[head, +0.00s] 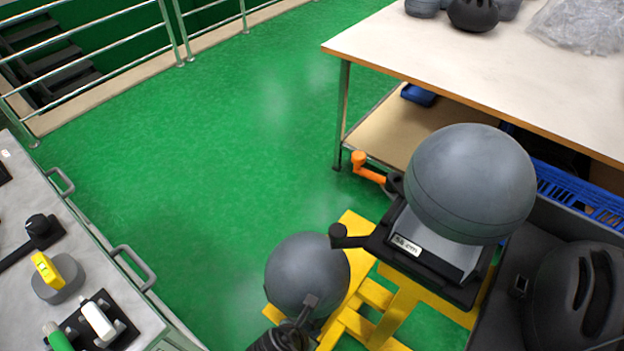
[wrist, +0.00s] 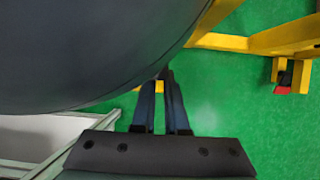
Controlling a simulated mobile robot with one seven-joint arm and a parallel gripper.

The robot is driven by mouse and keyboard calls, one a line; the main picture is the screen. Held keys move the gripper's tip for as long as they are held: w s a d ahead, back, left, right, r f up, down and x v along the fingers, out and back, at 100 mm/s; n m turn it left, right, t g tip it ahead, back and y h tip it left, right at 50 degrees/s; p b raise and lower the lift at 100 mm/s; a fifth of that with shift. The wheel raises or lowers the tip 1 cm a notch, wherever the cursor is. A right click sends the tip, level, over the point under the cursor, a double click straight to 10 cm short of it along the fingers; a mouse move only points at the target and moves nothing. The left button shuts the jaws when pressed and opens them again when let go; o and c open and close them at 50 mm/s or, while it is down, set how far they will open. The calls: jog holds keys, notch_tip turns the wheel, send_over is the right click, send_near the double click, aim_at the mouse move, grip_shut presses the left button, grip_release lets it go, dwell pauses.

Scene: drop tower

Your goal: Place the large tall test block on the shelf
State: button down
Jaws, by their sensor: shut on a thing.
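A smooth grey rounded test block (head: 307,270) is at my gripper (head: 308,312), low in the middle of the head view. In the wrist view the block (wrist: 90,45) fills the upper left, and my gripper's fingers (wrist: 163,80) are close together at its lower edge. The exact grip is hidden behind the block's curve. A larger-looking grey block (head: 472,180) sits on a black holder with a "58 cm" label. The wooden lower shelf (head: 395,135) is under the workbench at the right, with its left end open to view.
A yellow frame (head: 360,308) stands beneath and beside the held block. An orange handle (head: 366,165) sticks out near the shelf. A blue crate (head: 575,190) and a dark bin (head: 510,265) are at the right. A metal counter (head: 100,285) is at the left. Green floor between is clear.

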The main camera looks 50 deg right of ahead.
jog(key=shift+w+d+f+b, duration=0.15)
jog(key=shift+f+b, duration=0.45)
jog(key=shift+f, duration=1.05)
jog(key=c, duration=1.3)
grip_release()
jog(key=shift+f, duration=0.25)
jog(key=o, duration=0.4)
jog(key=shift+s, duration=0.2)
jog(key=shift+c, duration=0.2)
jog(key=p+v, duration=0.4)
jog(key=v, duration=0.8)
jog(key=shift+r, duration=0.15)
